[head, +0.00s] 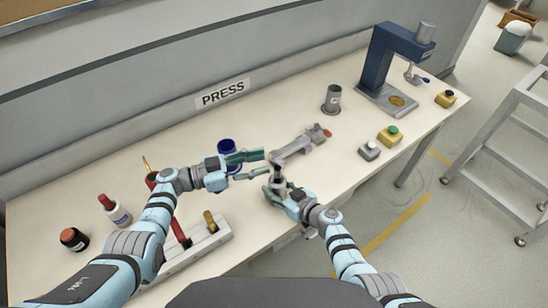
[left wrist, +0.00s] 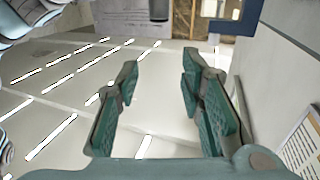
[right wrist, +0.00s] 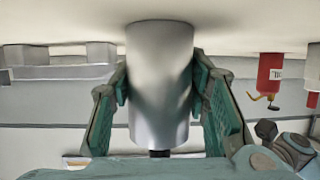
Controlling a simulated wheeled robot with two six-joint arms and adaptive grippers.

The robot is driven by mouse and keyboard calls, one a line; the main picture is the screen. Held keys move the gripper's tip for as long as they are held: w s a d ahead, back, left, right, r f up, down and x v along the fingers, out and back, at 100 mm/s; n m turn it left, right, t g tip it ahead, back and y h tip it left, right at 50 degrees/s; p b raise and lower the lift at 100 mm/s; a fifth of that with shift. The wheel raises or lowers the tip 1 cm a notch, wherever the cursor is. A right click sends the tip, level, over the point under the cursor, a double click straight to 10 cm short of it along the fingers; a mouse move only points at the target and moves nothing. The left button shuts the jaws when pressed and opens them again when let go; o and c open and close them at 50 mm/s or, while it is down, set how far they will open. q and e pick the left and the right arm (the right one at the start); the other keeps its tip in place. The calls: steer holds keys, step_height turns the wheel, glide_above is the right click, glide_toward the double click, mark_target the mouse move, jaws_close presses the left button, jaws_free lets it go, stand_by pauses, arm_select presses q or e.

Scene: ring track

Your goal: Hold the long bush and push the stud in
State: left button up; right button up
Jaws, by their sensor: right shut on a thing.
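My right gripper (head: 279,182) is shut on a smooth grey metal cylinder, likely the long bush, near the front edge of the bench. The bush (right wrist: 160,80) fills the middle of the right wrist view, between the two green fingers. A small dark piece (right wrist: 160,154) shows at its lower end in that view; I cannot tell whether it is the stud. My left gripper (head: 265,161) is open and empty, just left of and above the right one. Its spread fingers also show in the left wrist view (left wrist: 158,85), with nothing between them.
A grey link-shaped part (head: 298,146) lies just beyond the grippers. A blue cup (head: 228,148) stands behind my left gripper. A grey canister (head: 332,98), a blue press (head: 392,55) and button boxes (head: 389,136) are to the right. Bottles (head: 116,210) and a rack (head: 200,248) are left.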

arm_select(q)
steer(key=v, duration=0.6)
steer(key=shift+a, duration=0.25)
steer(key=shift+s, duration=0.1)
arm_select(e)
steer(key=o, duration=1.4)
